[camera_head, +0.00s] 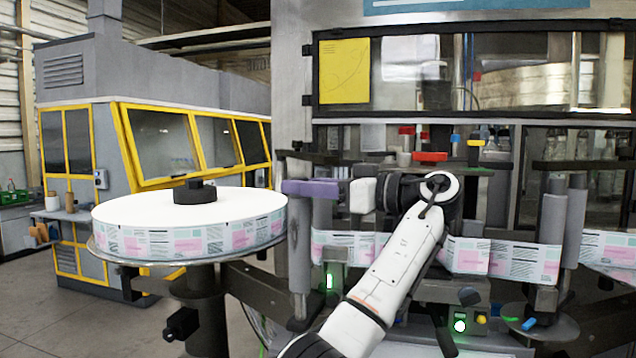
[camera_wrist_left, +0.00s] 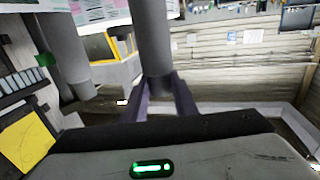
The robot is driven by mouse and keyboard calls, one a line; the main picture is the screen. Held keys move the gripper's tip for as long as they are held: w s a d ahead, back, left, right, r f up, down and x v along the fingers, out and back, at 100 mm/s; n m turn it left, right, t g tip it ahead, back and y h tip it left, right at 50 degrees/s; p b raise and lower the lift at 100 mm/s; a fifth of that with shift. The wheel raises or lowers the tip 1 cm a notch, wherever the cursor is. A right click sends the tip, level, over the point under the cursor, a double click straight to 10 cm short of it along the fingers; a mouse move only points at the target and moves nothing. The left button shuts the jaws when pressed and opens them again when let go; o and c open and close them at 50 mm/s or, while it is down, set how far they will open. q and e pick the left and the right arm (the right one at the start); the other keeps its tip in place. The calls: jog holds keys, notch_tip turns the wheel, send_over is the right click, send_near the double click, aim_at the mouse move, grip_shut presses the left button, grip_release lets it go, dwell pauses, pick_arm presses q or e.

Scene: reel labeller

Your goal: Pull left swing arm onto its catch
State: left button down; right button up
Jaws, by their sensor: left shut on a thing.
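The left swing arm shows as an upright grey post (camera_head: 299,250) to the right of the label reel, with a dark foot at its lower end. My left gripper (camera_head: 297,188) reaches in from the right, with its purple fingers at the top of this post. In the left wrist view the grey post (camera_wrist_left: 153,40) stands between the two purple fingers (camera_wrist_left: 161,98), which are shut on it. I cannot make out the catch. My right gripper is not in view.
The large label reel (camera_head: 190,236) sits on its round plate close to the left of the post. A printed label web (camera_head: 505,260) runs across the machine behind my arm. Further upright rollers (camera_head: 551,235) stand at the right. A yellow-framed grey cabinet (camera_head: 115,170) is behind left.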

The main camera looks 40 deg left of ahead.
pick_arm(q)
jog(key=shift+w+d+r, duration=0.1)
jog(key=shift+w+r, duration=0.05)
jog(key=shift+w, duration=0.05)
dwell(0.4)
jog(key=c, duration=1.7)
grip_release()
jog(key=shift+o, duration=1.3)
jog(key=shift+w, duration=0.15)
jog(key=v, duration=1)
jog(key=shift+b, duration=0.35)
jog(key=shift+d, duration=0.1)
